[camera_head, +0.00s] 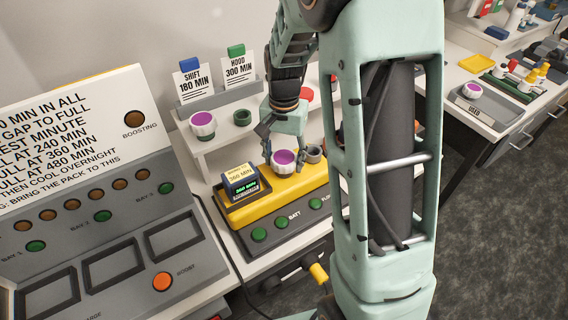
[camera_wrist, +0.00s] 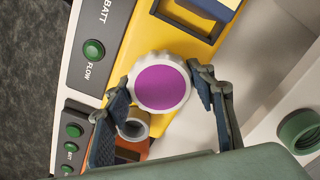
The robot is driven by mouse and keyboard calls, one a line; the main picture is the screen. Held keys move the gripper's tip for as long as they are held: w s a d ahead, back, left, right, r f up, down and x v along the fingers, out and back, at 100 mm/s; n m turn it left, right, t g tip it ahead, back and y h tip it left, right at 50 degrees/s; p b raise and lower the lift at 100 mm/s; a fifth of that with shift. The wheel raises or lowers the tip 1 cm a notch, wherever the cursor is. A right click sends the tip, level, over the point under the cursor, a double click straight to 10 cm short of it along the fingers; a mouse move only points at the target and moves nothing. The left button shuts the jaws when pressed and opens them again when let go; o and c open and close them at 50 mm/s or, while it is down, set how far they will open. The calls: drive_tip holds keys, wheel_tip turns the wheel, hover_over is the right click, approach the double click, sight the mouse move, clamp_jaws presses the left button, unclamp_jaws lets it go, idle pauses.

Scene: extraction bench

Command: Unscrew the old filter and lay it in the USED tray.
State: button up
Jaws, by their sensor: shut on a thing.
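A white, ridged filter with a purple top (camera_head: 284,161) stands upright at the yellow unit (camera_head: 244,213). My gripper (camera_head: 281,151) comes down from above with its fingers on either side of the filter and is shut on it. In the wrist view the filter (camera_wrist: 162,82) shows between the two fingers. Its lower end is hidden, so I cannot tell whether it is still threaded. The USED tray (camera_head: 487,113) is on the far right bench, and a similar purple-topped filter (camera_head: 472,90) lies in it.
A grey open ring (camera_head: 314,153) stands close beside the held filter. A display block (camera_head: 240,182) sits on the unit's left. Another purple-topped filter (camera_head: 202,124) and a green ring (camera_head: 242,118) are on the shelf behind. Open floor separates the benches.

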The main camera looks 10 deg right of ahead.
drive_tip(key=n, duration=0.3)
drive_tip(key=shift+n, duration=0.4)
drive_tip(key=n, duration=0.4)
drive_tip(key=shift+n, duration=0.4)
drive_tip(key=n, duration=0.3)
drive_tip(key=shift+n, duration=0.3)
drive_tip(key=n+p, duration=0.1)
drive_tip(key=n, duration=0.3)
drive_tip(key=o, duration=1.3)
drive_tip(key=shift+o, duration=0.2)
